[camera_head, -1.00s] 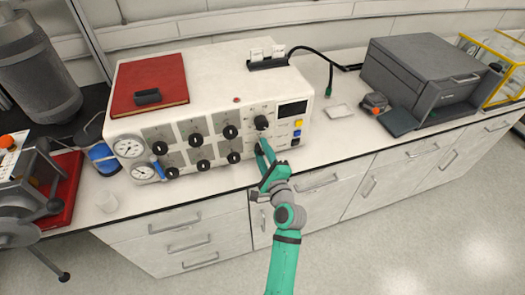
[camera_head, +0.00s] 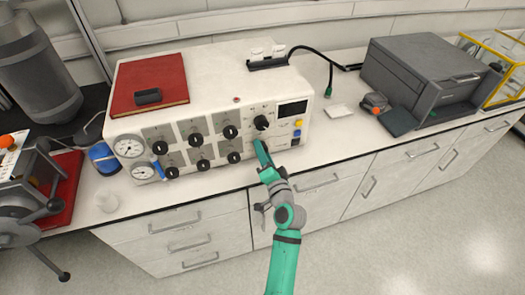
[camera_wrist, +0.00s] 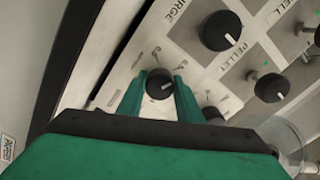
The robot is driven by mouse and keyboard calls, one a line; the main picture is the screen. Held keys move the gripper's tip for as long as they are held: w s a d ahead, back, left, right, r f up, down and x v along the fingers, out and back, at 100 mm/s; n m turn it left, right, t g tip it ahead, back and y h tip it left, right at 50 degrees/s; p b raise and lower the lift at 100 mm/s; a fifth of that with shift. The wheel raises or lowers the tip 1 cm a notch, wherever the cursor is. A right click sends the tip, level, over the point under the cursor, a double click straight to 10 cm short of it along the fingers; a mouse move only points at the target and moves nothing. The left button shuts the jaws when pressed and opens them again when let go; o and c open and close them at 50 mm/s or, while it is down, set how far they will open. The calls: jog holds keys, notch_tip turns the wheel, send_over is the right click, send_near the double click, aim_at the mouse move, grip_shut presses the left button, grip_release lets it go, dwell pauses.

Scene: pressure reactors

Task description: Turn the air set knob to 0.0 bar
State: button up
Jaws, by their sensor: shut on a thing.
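The white control box (camera_head: 222,75) stands on the bench with black knobs and gauges on its front. In the wrist view, my gripper (camera_wrist: 160,88) has its two green fingers on either side of a small black knob (camera_wrist: 159,84) and is shut on it. The knob has a pale pointer mark; its label is too small to read, so I cannot tell its value. In the head view, my gripper (camera_head: 260,148) is at the lower right of the panel and hides this knob. A larger black knob (camera_head: 261,122) sits just above it.
Other black knobs (camera_wrist: 222,31) lie close to the fingers in the wrist view. A display (camera_head: 292,109) and colored buttons are to the right. Two gauges (camera_head: 130,146) are at the panel's left. A grey case (camera_head: 420,70) stands to the right.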

jog(key=n, duration=1.3)
jog(key=shift+n, duration=0.4)
dwell(0.3)
jog(key=o, duration=1)
jog(key=shift+d, duration=0.1)
jog(key=shift+o, duration=0.2)
jog(key=shift+s, duration=0.1)
jog(key=v, duration=1)
jog(key=shift+s, duration=0.3)
